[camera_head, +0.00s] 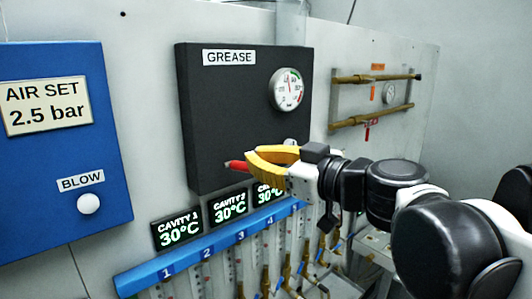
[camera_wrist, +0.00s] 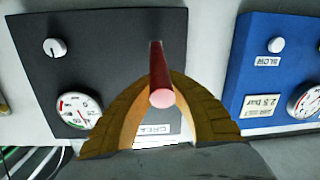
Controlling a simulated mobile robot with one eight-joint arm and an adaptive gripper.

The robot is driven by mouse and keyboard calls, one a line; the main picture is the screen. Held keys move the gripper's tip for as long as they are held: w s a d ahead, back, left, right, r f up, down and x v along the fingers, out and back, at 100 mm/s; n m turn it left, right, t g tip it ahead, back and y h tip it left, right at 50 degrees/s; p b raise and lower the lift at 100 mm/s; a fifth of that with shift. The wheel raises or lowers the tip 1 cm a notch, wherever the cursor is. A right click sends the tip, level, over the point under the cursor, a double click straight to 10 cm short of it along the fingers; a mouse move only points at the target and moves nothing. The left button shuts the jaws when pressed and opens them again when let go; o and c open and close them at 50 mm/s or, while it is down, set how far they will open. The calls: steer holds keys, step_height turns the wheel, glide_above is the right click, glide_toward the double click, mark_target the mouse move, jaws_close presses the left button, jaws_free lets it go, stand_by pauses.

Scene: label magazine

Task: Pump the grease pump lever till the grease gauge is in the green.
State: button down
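The black grease panel (camera_head: 222,125) on the wall carries a GREASE label and a round gauge (camera_head: 288,89). The gauge needle points about straight up, near the start of the green arc; the exact reading is too small to tell. The gauge also shows in the wrist view (camera_wrist: 78,114). The red pump lever (camera_wrist: 160,82) sticks out of the panel toward the wrist camera. In the head view, part of the red lever (camera_head: 237,166) shows just left of the fingertips; the rest is hidden.
A blue panel (camera_head: 60,150) with an AIR SET 2.5 bar sign and a white BLOW knob stands at left. Below are black 30°C displays (camera_head: 228,206) and a blue numbered manifold (camera_head: 180,263) with hoses. Yellow pipes (camera_head: 372,78) run on the wall at right.

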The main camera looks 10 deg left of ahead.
steer(key=shift+s+d+f, duration=0.1)
steer(key=shift+d+f, duration=0.15)
steer(key=shift+f, duration=0.45)
steer(key=v, duration=1.2)
steer(key=shift+a, duration=0.1)
stand_by(0.3)
